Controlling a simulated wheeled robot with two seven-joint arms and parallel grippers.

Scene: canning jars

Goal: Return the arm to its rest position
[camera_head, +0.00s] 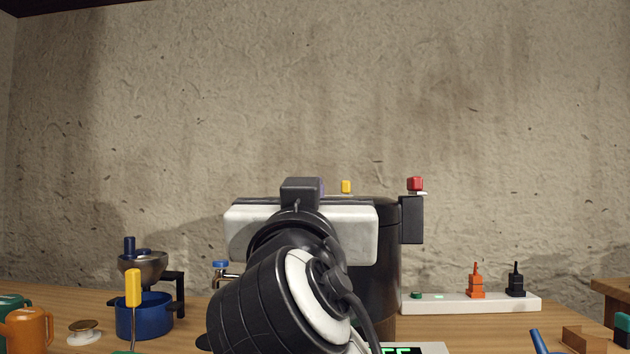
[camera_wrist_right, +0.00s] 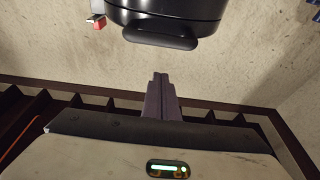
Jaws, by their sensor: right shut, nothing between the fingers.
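My right gripper (camera_wrist_right: 160,80) shows in the right wrist view with its two dark fingers together and nothing between them. The fingers point toward the dark cylinder (camera_wrist_right: 170,15) and its black handle (camera_wrist_right: 160,38), with a visible gap in the picture. In the head view my arm rises from the bottom middle, and its white and black wrist covers part of the dark cylinder (camera_head: 385,270). The right fingers are mostly hidden there behind the wrist. My left gripper is in neither view.
A power strip (camera_head: 450,304) with orange and black plugs lies right. A green-lit display (camera_head: 392,350) is low in front.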

